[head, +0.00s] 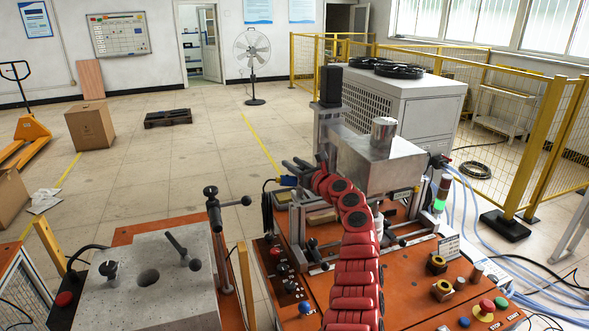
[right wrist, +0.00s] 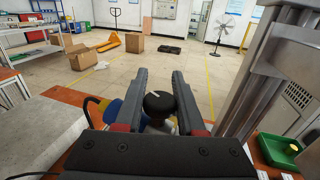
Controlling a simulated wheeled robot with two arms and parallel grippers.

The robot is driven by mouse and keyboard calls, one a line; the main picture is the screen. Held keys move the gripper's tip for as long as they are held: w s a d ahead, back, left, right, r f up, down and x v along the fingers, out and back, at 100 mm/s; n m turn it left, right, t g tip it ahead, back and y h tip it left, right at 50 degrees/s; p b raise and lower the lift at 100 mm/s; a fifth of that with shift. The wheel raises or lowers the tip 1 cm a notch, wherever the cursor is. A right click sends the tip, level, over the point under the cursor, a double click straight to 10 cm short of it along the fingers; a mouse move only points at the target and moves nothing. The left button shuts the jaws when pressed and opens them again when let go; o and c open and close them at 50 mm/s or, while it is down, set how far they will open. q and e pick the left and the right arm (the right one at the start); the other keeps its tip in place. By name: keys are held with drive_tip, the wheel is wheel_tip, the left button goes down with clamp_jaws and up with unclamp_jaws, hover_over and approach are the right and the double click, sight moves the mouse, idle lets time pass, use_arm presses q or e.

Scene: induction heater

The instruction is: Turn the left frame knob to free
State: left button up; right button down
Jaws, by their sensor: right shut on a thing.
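The left frame knob (right wrist: 158,104) is a round black knob with a short white mark on its top. In the right wrist view it sits between the two dark fingers of my right gripper (right wrist: 160,88), which are shut on it. In the head view my red right arm reaches up from the bottom to the left side of the machine's metal frame. My right gripper (head: 302,166) is small there, and I cannot make out the knob. My left gripper is in neither view.
A metal box (head: 375,160) with a cylinder stands on the orange machine table (head: 400,285), behind and right of my arm. Buttons line its front right. A grey block (head: 150,285) with handles stands at the left. Open floor lies beyond.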

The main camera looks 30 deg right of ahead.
drive_tip(key=c, duration=0.5)
unclamp_jaws()
drive_tip(key=shift+c, duration=0.2)
drive_tip(key=shift+s+f, duration=0.15)
drive_tip(key=shift+s, duration=0.2)
drive_tip(key=s+b, duration=0.2)
drive_tip(key=s, duration=1.4)
drive_tip(key=shift+s+d+b, duration=0.2)
drive_tip(key=shift+s+b, duration=0.1)
drive_tip(key=shift+s, duration=0.05)
